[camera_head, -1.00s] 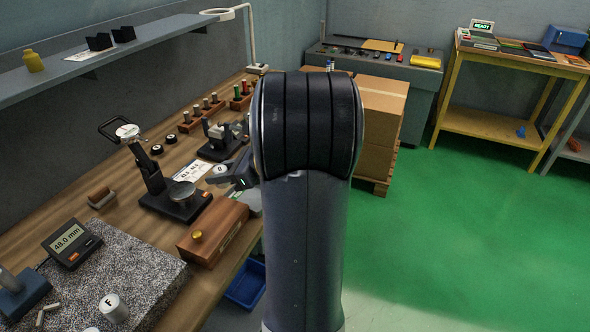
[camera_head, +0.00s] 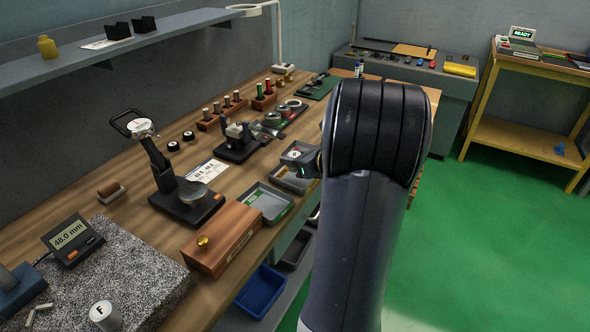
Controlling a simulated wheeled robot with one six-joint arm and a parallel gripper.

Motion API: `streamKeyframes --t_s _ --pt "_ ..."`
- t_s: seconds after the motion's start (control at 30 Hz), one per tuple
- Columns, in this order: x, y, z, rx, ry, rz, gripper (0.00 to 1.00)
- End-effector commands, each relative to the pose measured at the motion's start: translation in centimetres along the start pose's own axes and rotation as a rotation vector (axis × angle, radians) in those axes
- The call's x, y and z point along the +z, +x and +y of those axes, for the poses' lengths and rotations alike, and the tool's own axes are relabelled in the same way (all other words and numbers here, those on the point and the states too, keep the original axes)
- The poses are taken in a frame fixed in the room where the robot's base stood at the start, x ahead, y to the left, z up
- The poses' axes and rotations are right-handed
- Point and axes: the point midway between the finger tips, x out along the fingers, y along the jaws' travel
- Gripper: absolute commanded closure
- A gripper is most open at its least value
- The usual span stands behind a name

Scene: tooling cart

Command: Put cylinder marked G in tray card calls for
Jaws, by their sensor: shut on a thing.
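My gripper (camera_head: 304,161) is shut on a pale cylinder (camera_head: 294,155), whose top mark is too small to read surely. It is held over the row of grey trays, around the middle and far ones; its exact height is unclear. The near tray (camera_head: 250,199) has a green label and looks empty. The middle tray (camera_head: 277,180) is partly hidden by my gripper. The far tray (camera_head: 291,148) shows behind the cylinder. A white printed card (camera_head: 205,172) lies on the bench; its text is unreadable. Another cylinder, marked F (camera_head: 104,316), stands on the granite plate.
A wooden box (camera_head: 222,240) with a brass knob stands left of the near tray. A dial gauge stand (camera_head: 185,200) and a clamp-like fixture (camera_head: 238,143) stand behind. A blue bin (camera_head: 261,291) sits below the bench edge. My arm hides the right part.

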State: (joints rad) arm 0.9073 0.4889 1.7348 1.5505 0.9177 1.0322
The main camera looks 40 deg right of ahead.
Motion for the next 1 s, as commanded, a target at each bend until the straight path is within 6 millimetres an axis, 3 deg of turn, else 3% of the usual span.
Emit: streamKeyframes --t_s 0.2,0.6,0.63,0.7,1.0 --pt "-2.9 1.2 0.1 0.002 0.003 0.002 0.93" --pt "-3.3 1.4 0.0 0.001 0.000 0.001 0.93" --pt "-3.3 1.3 0.1 0.001 0.000 0.001 0.66" --pt "-3.2 1.3 0.1 0.001 0.000 0.001 0.61" --pt "-3.0 1.2 0.1 0.001 0.000 0.001 0.59"
